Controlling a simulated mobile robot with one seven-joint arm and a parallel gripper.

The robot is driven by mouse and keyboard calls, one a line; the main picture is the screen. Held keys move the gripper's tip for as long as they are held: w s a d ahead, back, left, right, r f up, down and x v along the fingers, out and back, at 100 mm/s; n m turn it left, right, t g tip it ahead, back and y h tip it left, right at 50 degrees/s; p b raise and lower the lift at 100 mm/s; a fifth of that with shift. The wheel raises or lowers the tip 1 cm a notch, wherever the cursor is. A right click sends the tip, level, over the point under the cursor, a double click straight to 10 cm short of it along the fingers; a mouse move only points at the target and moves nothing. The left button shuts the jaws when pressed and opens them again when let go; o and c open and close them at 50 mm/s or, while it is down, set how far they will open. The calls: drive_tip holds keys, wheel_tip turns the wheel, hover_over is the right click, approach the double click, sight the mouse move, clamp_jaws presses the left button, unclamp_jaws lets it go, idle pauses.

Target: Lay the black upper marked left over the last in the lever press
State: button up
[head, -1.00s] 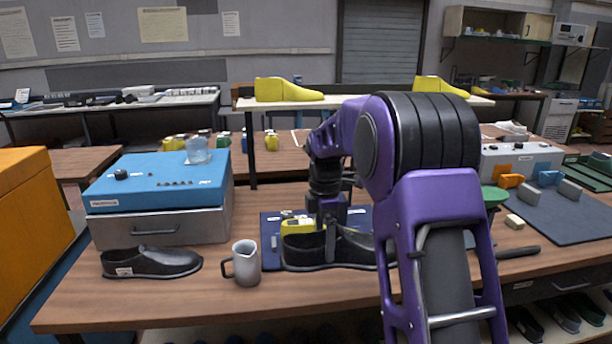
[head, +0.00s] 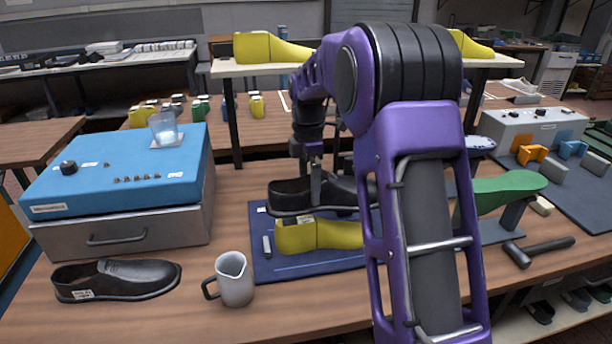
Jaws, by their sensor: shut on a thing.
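My gripper (head: 316,188) is shut on a black upper (head: 288,197) and holds it by its side. The upper hangs level above a yellow last (head: 338,235) that lies on a blue mat (head: 268,268). A small white tag shows at the upper's lower edge; I cannot read it. My arm hides the right end of the upper and of the last. A second black upper (head: 125,281) with a white tag lies on the table at the left. A green last (head: 503,192) sits on a dark stand at the right; I cannot tell whether this is the lever press.
A grey jug (head: 234,279) stands left of the mat. A blue-topped drawer box (head: 120,175) with a glass (head: 163,128) on it is behind. A hammer (head: 535,250) lies at the right. A yellow last (head: 268,48) stands on the shelf behind.

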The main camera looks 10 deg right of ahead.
sight(309, 218)
drive_tip(key=shift+s+f, duration=0.1)
drive_tip(key=shift+f, duration=1.35)
drive_tip(key=shift+f+b, duration=2.55)
drive_tip(key=shift+f, duration=2.3)
drive_tip(key=shift+f+b, duration=0.3)
drive_tip(key=shift+f, duration=0.3)
drive_tip(key=o, duration=1.2)
drive_tip(key=shift+o, duration=0.2)
wheel_tip(309, 218, up, 17)
drive_tip(key=p, duration=0.2)
drive_tip(key=shift+w+r, duration=0.2)
drive_tip(key=shift+w, duration=0.2)
